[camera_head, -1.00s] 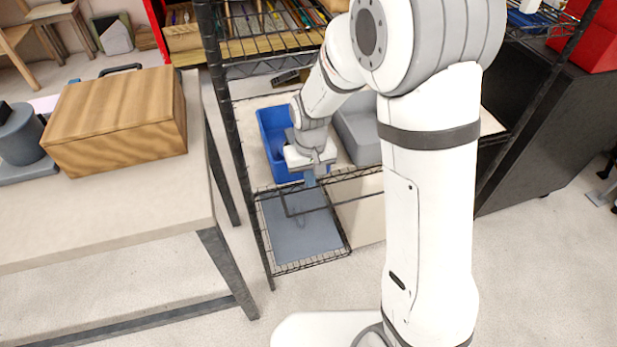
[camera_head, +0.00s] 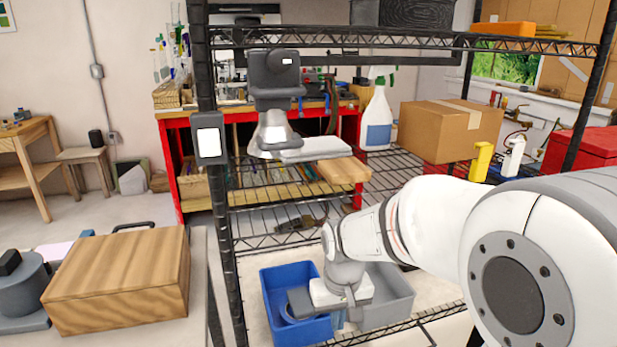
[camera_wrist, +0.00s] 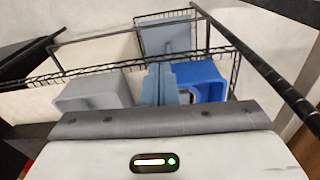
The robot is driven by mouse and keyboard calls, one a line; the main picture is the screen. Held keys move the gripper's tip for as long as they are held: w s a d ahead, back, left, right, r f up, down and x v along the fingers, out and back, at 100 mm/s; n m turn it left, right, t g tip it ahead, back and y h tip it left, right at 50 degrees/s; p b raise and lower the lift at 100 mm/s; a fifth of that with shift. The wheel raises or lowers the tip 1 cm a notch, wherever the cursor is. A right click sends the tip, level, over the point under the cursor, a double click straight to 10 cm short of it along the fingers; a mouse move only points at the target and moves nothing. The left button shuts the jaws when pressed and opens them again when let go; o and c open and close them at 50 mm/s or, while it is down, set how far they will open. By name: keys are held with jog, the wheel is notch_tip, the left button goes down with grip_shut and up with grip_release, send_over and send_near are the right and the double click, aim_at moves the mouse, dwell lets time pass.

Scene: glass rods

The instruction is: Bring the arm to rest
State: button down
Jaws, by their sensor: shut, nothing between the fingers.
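My gripper (camera_head: 339,319) is at the front of the wire shelf, by the gap between a blue bin (camera_head: 270,292) and a grey bin (camera_head: 401,306). In the wrist view my gripper (camera_wrist: 159,84) shows its two blue-grey fingers close together, with nothing between them. There the blue bin (camera_wrist: 208,88) is just right of the fingers and the grey bin (camera_wrist: 72,100) is to their left. My wrist hides part of both bins in the head view. I cannot tell whether the fingers touch a bin. No glass rod is clear in either view.
The shelf's black post (camera_head: 222,240) stands left of the blue bin. Upper shelves hold a cardboard box (camera_head: 440,130) and a white bottle (camera_head: 377,118). A wooden box (camera_head: 120,280) sits on the table at left. A grey panel (camera_wrist: 165,36) lies on a lower shelf.

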jog(key=s+d+r+m+t+p, duration=0.1)
jog(key=s+d+r+p, duration=0.1)
jog(key=s+d+r, duration=0.2)
jog(key=s+d+r+m+p, duration=0.1)
jog(key=s+d+r+p, duration=0.1)
jog(key=s+d+r, duration=0.3)
jog(key=s+r, duration=0.1)
jog(key=s, duration=0.3)
jog(key=shift+s+t, duration=0.2)
jog(key=shift+t, duration=0.2)
